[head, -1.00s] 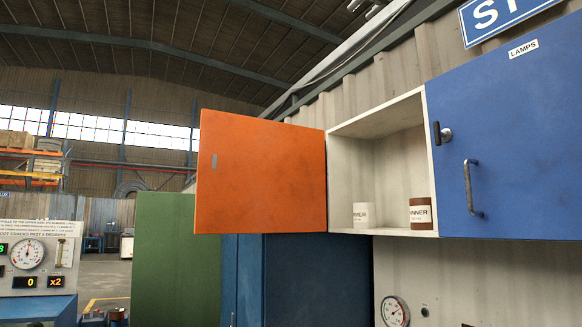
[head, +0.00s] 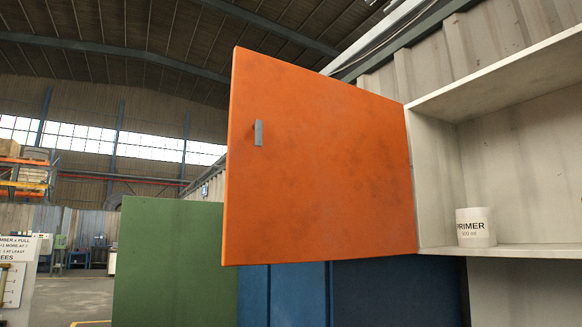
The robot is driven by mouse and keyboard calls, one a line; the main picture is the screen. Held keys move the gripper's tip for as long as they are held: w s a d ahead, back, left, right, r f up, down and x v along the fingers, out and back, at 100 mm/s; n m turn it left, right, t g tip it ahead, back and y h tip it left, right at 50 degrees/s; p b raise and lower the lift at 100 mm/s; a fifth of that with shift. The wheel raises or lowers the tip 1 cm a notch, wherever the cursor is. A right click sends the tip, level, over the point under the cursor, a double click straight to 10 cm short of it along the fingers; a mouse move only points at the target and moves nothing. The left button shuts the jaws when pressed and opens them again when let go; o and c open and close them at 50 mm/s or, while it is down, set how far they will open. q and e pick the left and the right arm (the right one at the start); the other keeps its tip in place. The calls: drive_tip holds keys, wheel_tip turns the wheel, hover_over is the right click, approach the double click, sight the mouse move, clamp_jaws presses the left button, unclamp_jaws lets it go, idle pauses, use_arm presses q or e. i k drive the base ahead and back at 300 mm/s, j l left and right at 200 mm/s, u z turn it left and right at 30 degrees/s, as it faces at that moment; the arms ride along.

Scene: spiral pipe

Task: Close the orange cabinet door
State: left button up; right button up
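The orange cabinet door (head: 320,165) stands wide open in the head view, swung out to the left from its hinge side at the cabinet's left wall. A small grey handle (head: 259,133) sits near the door's free left edge. The white cabinet (head: 520,90) is open at the right, and its inside shows. Neither of my grippers is in view.
A white can labelled PRIMER (head: 475,227) stands on the cabinet floor. A green panel (head: 175,262) and a blue cabinet (head: 395,292) are below the door. Open floor (head: 75,290) shows at the lower left.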

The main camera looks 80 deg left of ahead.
sight(329, 179)
drive_tip(key=k+j, duration=0.1)
drive_tip(key=j, duration=0.35)
drive_tip(key=k+j, duration=0.1)
drive_tip(key=j, duration=0.35)
drive_tip(key=k+j, duration=0.1)
drive_tip(key=j, duration=0.35)
drive_tip(key=k+j, duration=0.1)
drive_tip(key=j, duration=0.4)
drive_tip(key=k+j, duration=0.1)
drive_tip(key=j, duration=0.35)
